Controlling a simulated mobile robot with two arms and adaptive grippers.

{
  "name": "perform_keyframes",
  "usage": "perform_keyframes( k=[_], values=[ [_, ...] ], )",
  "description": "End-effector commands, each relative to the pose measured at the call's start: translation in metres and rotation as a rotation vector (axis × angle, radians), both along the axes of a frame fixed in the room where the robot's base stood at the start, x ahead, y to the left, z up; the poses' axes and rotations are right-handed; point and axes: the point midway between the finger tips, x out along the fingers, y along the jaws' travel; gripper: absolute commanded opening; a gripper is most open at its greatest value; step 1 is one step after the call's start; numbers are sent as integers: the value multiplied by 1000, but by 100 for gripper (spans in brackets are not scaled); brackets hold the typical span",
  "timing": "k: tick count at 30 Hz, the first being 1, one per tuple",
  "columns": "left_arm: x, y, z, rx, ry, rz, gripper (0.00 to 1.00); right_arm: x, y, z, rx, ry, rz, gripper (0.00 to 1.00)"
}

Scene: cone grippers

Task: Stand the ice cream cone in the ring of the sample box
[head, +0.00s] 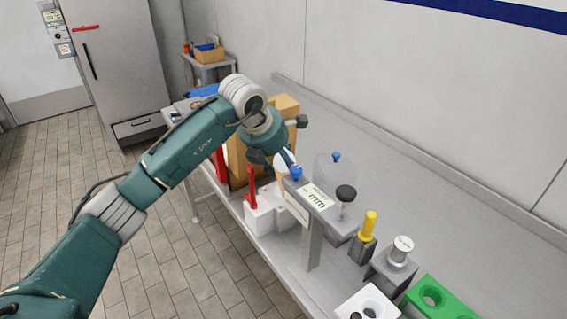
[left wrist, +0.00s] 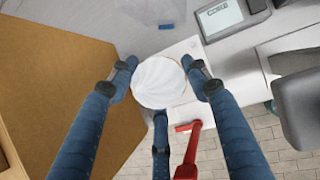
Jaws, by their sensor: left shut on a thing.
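My left gripper (head: 288,168) is over the bench, and its blue fingers are closed around a white, swirled rounded thing, which looks like the ice cream cone (head: 280,163). In the left wrist view the white swirl of the cone (left wrist: 158,82) sits between the fingertips of the left gripper (left wrist: 160,88); its lower part is hidden. A white box with a round opening (head: 347,304), possibly the sample box, stands at the bottom of the head view, nearer to me and right of the gripper, partly cut off. My right gripper is not in view.
A display on a grey post (head: 312,245) stands close in front of the gripper. A cardboard box (left wrist: 60,90) is beside it. A red-handled tool (head: 252,185), yellow-handled item (head: 369,224), metal cylinder (head: 401,250) and green block (head: 455,301) line the bench.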

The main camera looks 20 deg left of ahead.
Motion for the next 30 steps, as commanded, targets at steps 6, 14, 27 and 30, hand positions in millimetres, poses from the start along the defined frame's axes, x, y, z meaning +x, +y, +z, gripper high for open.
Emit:
perform_keyframes(
  k=[6,14,27,30],
  values=[
    [0,0,-6,-1,-1,0,33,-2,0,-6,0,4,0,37],
    [0,1,-13,-1,-1,0,33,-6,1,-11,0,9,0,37],
    [0,1,-24,0,0,0,33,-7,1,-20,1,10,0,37],
    [0,1,-27,0,0,0,33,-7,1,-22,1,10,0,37]
  ],
)
